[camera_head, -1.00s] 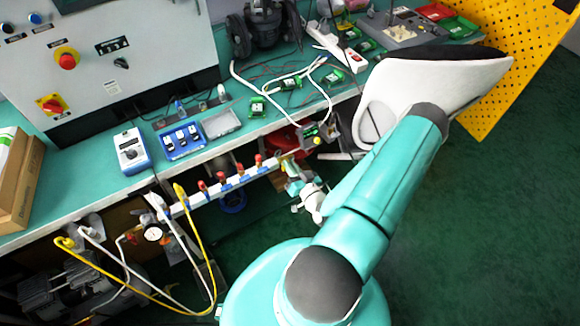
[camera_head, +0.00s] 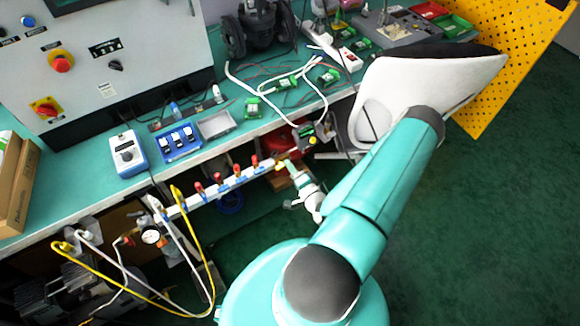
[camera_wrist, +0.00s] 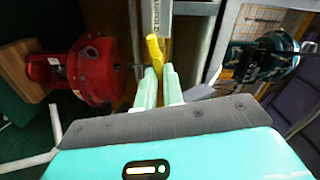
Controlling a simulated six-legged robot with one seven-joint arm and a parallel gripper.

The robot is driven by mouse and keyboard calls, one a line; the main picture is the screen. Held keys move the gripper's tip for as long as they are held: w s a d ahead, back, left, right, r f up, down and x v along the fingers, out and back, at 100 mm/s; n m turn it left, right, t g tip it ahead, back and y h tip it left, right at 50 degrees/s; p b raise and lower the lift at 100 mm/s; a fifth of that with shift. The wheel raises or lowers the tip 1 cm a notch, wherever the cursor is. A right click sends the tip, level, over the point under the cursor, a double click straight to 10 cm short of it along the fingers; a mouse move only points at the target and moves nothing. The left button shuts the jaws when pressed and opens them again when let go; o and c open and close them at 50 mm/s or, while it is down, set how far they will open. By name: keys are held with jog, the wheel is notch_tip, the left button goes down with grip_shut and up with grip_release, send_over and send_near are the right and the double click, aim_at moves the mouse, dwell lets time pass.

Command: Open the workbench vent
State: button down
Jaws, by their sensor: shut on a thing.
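A small yellow handle (camera_head: 281,163), which I take for the vent, is at the right end of the white manifold pipe (camera_head: 228,186) under the workbench front edge. My gripper (camera_head: 290,167) is at this handle in the head view. In the wrist view my gripper's pale green fingers (camera_wrist: 159,80) are close together on either side of the yellow handle (camera_wrist: 154,50). They are shut on its lower end. The handle's upper part sticks out beyond the fingertips, roughly upright in the picture. The contact itself is partly hidden by the fingers.
Several red-topped valves (camera_head: 237,170) line the manifold, with a gauge (camera_head: 151,236) and yellow hose (camera_head: 196,262) at left. A red machine (camera_wrist: 92,68) stands left of my gripper in the wrist view. A white chair (camera_head: 405,90) stands close to my arm. Green floor at right is clear.

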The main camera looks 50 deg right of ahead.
jog(key=shift+f+m, duration=0.25)
jog(key=shift+m, duration=1.05)
jog(key=c, duration=1.5)
grip_release()
jog(key=shift+s, duration=0.1)
jog(key=v, duration=1.3)
jog(key=shift+s+a, duration=0.15)
jog(key=shift+s, duration=0.2)
